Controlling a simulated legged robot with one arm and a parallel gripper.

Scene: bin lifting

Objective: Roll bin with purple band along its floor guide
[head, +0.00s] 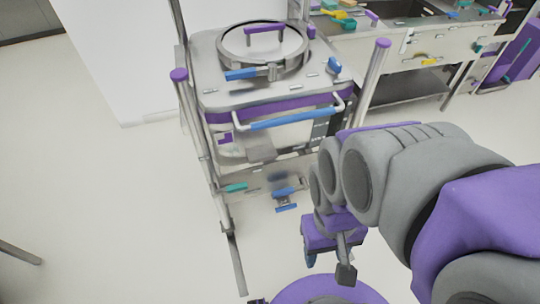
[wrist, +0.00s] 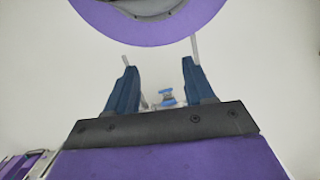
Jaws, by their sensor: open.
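The bin with the purple band (head: 278,108) stands upright in the upper middle of the head view. It has a round lid (head: 263,45) with a purple handle, and a blue-gripped bar handle (head: 293,118) across its front. A floor guide rail (head: 237,264) runs along the floor at its lower left. My gripper (head: 328,266) hangs in front of the bin, to the right of the rail, apart from the bin. In the wrist view my gripper (wrist: 160,82) shows its two dark blue fingers spread with nothing held. A small blue part (wrist: 167,97) shows between them, beyond the fingers.
Upright posts with purple caps (head: 179,75) flank the bin. A workbench (head: 420,45) with coloured items stands at the back right. A blue pedal-like part (head: 285,194) sits low under the bin.

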